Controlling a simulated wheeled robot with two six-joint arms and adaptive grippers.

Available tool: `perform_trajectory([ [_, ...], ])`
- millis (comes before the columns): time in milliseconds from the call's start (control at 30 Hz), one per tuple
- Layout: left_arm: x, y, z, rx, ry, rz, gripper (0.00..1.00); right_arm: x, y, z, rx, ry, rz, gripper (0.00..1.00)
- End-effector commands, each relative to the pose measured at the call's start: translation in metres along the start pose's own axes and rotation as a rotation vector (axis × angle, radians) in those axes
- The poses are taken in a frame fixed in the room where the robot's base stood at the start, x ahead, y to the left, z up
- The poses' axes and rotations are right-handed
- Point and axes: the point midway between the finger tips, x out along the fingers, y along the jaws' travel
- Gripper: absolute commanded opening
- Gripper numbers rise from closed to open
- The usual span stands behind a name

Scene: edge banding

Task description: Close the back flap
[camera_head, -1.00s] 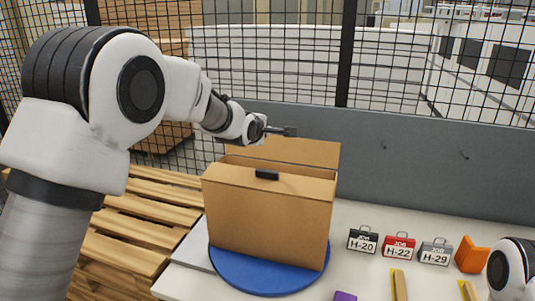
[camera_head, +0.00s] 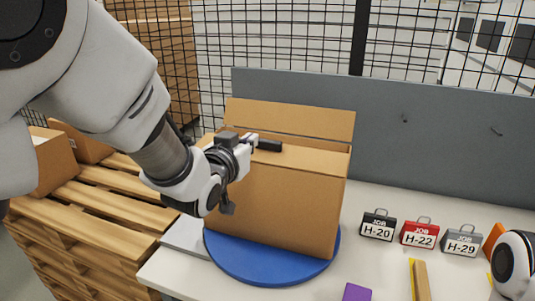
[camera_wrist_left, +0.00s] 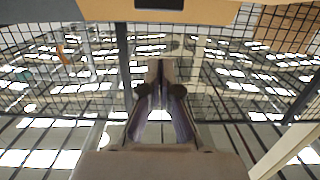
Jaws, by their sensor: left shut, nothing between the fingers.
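A brown cardboard box (camera_head: 290,205) stands on a blue round turntable (camera_head: 275,268). Its back flap (camera_head: 290,118) stands up along the rear edge. In the left wrist view the gripper (camera_wrist_left: 160,75) is shut and empty, with cardboard and the black tab at the top edge. Contact with the box cannot be told. My right gripper is out of view.
Job tags, black (camera_head: 378,225), red (camera_head: 419,233) and grey (camera_head: 461,241), stand right of the box. A purple block (camera_head: 356,292) lies at the front. A grey panel (camera_head: 430,145) runs behind the table, with mesh fence beyond. Wooden pallets (camera_head: 95,225) are at left.

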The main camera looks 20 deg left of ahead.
Motion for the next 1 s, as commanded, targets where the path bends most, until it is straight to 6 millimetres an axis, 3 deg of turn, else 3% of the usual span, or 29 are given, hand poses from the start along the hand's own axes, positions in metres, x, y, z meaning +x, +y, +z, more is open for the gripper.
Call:
perform_trajectory([
  [67,-0.001,0.001,-0.006,0.004,0.029,0.002,0.0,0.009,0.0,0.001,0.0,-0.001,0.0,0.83],
  [267,0.017,0.001,-0.013,0.001,0.029,0.002,0.0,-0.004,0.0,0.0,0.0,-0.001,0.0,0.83],
  [667,0.103,0.001,-0.016,0.0,0.028,0.002,0.0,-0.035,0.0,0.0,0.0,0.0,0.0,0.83],
  [800,0.106,0.002,0.012,0.0,0.025,0.002,0.0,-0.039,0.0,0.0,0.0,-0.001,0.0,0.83],
  [1000,0.11,0.002,0.025,0.0,0.029,0.002,0.0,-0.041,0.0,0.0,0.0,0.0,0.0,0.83],
])
